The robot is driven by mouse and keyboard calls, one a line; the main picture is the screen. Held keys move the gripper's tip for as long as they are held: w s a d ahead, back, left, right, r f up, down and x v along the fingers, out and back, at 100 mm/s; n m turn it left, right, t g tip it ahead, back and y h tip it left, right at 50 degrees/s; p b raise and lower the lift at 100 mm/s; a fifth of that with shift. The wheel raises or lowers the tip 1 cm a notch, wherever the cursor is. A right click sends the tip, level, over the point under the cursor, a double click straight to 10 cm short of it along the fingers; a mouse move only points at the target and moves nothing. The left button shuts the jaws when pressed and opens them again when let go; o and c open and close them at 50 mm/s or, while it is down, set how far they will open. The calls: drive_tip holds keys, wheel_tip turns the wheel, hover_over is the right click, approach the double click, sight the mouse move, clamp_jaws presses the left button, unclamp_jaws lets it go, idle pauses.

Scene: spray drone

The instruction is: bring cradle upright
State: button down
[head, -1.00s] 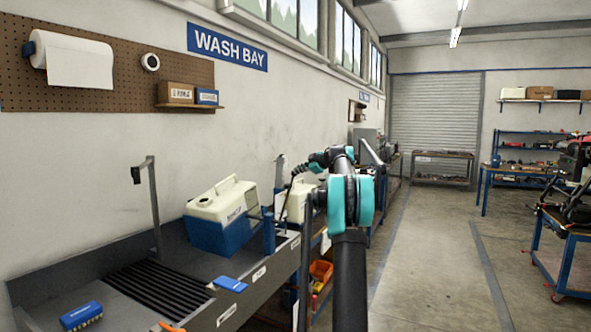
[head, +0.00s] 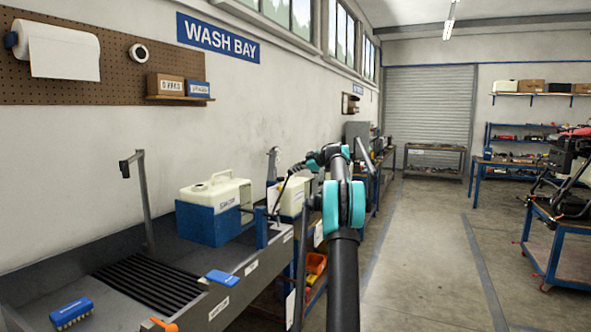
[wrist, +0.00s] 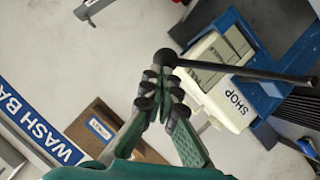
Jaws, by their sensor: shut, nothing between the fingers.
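The cradle (head: 208,224) is a blue holder at the right end of the wash bench with a cream tank (head: 215,190) in it. It looks level in the head view. In the wrist view the tank (wrist: 218,95) shows a SHOP label, with the blue cradle (wrist: 262,102) around it. A dark lever (wrist: 240,70) with a round knob (wrist: 166,58) crosses in front of them. My gripper (wrist: 160,88) is shut and empty, its fingertips close to the knob; I cannot tell whether they touch. In the head view it is small beyond my arm.
A second cream and blue tank (head: 292,198) stands behind, partly hidden by my arm. The grey bench (head: 250,268) holds a slotted grate (head: 150,280), a blue brush-like block (head: 72,313) and an upright post (head: 145,205). The aisle floor (head: 425,260) on the right is clear.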

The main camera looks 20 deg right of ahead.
drive_tip(key=shift+a, duration=0.1)
drive_tip(key=a+r+v, duration=0.1)
drive_tip(key=r+v, duration=0.1)
drive_tip(key=v, duration=1)
drive_tip(key=shift+s+r, duration=0.15)
drive_tip(key=shift+r, duration=0.2)
